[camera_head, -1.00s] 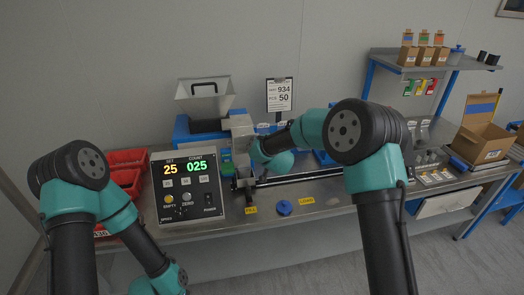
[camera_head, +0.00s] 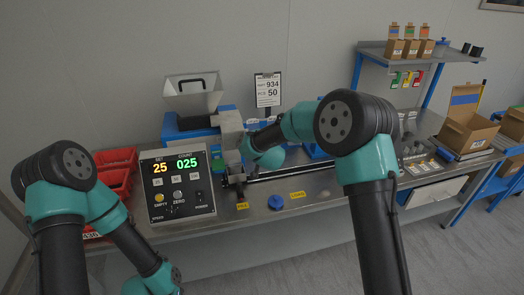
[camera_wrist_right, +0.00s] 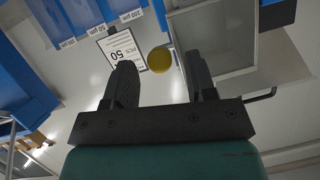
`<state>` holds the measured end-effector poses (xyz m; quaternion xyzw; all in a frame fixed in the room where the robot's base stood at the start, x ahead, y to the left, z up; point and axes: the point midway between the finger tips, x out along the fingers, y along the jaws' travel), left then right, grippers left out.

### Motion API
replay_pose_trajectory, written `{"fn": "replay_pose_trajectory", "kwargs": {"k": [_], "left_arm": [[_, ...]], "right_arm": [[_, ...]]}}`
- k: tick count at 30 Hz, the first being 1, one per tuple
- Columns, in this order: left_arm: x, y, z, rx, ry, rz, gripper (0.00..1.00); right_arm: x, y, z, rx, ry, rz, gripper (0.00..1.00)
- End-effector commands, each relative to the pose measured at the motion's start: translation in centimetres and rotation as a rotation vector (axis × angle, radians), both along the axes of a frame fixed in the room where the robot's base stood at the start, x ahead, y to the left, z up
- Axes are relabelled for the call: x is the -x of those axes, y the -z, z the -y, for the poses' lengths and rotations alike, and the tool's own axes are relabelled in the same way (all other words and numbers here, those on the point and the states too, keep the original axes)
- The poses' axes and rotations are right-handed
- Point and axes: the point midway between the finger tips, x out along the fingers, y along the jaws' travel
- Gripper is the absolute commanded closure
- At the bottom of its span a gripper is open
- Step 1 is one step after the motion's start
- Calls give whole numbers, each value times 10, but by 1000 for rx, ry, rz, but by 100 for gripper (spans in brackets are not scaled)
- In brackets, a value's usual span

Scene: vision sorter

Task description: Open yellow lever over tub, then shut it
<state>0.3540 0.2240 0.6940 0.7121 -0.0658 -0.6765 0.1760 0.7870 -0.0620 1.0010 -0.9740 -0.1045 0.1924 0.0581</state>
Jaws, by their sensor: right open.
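A round yellow knob (camera_wrist_right: 160,60), which looks like the end of the yellow lever, shows in the right wrist view. My right gripper (camera_wrist_right: 159,72) is open, with the knob seen between its two fingertips; I cannot tell how far ahead it is or whether they touch. In the head view the right wrist (camera_head: 268,157) is beside the grey upright part (camera_head: 231,130) of the sorter; its fingers and the lever are hidden or too small to make out there. I cannot make out the tub with certainty. My left arm's gripper is below the head view.
The control box (camera_head: 177,187) reads 25 and 025. A hopper (camera_head: 192,95) stands behind it, red bins (camera_head: 115,180) at left. A blue round lid (camera_head: 275,202) lies on the front of the bench. An open carton (camera_head: 470,130) is at right.

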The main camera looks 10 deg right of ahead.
Motion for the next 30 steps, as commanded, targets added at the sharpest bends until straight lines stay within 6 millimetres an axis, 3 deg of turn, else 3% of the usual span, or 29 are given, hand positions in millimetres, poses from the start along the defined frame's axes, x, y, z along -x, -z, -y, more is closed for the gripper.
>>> {"fn": "replay_pose_trajectory", "kwargs": {"k": [24, 30], "left_arm": [[0, 0, 0, 0, 0, 0, 57], [0, 0, 0, 0, 0, 0, 57]], "right_arm": [[126, -52, 32, 0, 0, 2, 49], [145, -59, 36, 0, 0, 2, 49]]}}
